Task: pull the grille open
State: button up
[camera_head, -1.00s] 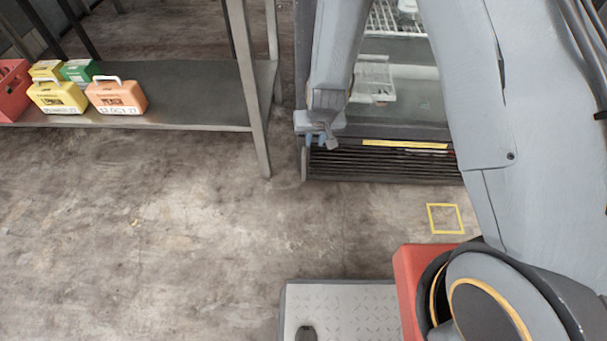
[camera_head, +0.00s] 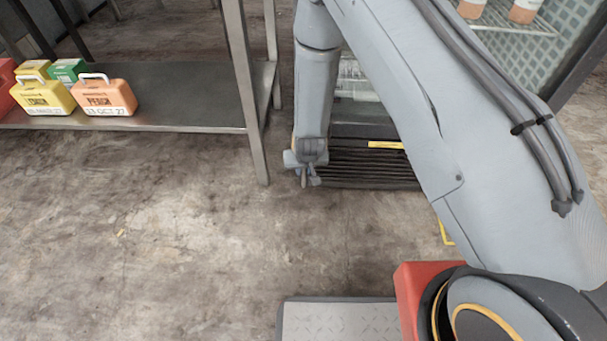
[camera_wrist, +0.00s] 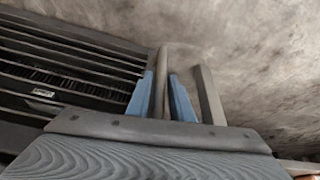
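The dark slatted grille (camera_head: 365,172) runs along the foot of the freezer; its left part shows beside my arm, which hides the rest. In the wrist view its slats (camera_wrist: 60,65) fill the left side. My gripper (camera_head: 308,180) is low at the grille's left end. In the wrist view my gripper (camera_wrist: 162,80) has its two blue fingers on either side of a slim upright bar (camera_wrist: 160,62) at the end of the grille. Narrow gaps seem to show between the bar and the fingers; contact cannot be told. A second grey bar (camera_wrist: 210,95) stands just right of the fingers.
A metal shelf unit (camera_head: 200,110) stands left of my gripper, its front leg (camera_head: 257,145) close by. Yellow, orange, green and red boxes sit on its lower shelf. The concrete floor (camera_head: 150,240) in front is clear. A yellow mark (camera_head: 446,232) is partly behind my arm.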

jog(key=shift+b+x, duration=0.45)
jog(key=shift+x, duration=1.35)
grip_shut()
